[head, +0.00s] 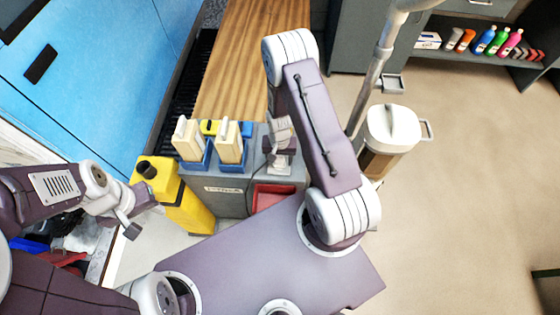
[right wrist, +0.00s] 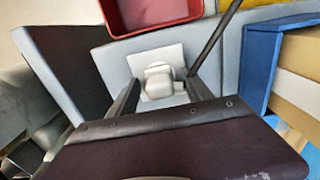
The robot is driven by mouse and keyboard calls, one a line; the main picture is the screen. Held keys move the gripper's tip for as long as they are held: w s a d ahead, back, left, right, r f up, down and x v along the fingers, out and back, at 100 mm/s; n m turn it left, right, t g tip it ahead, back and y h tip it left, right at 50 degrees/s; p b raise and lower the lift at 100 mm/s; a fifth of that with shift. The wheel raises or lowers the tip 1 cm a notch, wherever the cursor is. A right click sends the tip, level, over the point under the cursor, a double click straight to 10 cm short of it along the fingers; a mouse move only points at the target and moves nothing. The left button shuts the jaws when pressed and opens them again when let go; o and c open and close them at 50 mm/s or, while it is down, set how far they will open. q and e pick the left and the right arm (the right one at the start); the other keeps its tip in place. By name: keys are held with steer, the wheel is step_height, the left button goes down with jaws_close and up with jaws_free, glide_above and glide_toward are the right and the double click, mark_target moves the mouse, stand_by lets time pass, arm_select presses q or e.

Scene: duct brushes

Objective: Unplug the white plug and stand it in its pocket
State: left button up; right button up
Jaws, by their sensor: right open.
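The white plug (right wrist: 160,80) sits on a pale grey plate (right wrist: 115,58) in the right wrist view. In the head view it is hard to separate from my gripper. My right gripper (right wrist: 164,92) is open, with its fingers on either side of the plug and nothing clearly held. It also shows in the head view (head: 281,160), pointing down over the grey cart (head: 232,198). A thin dark cord (right wrist: 214,42) slants up beside the plug. I cannot tell which compartment is the plug's pocket. My left gripper (head: 130,226) is small at the left, beside a yellow bottle; its jaws are unclear.
Two beige brushes (head: 230,143) stand in blue holders (head: 194,158) on the cart, left of my right gripper. A red tray (head: 271,197) is at its front. A yellow bottle (head: 190,205) stands left. A white-lidded canister (head: 393,128) stands right.

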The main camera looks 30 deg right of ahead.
mark_target(279, 157)
stand_by(0.7)
jaws_close()
steer(key=shift+r+p, duration=2.75)
steer(key=shift+r, duration=0.25)
step_height(279, 157, up, 3)
steer(key=p, duration=0.3)
steer(key=shift+r, duration=0.15)
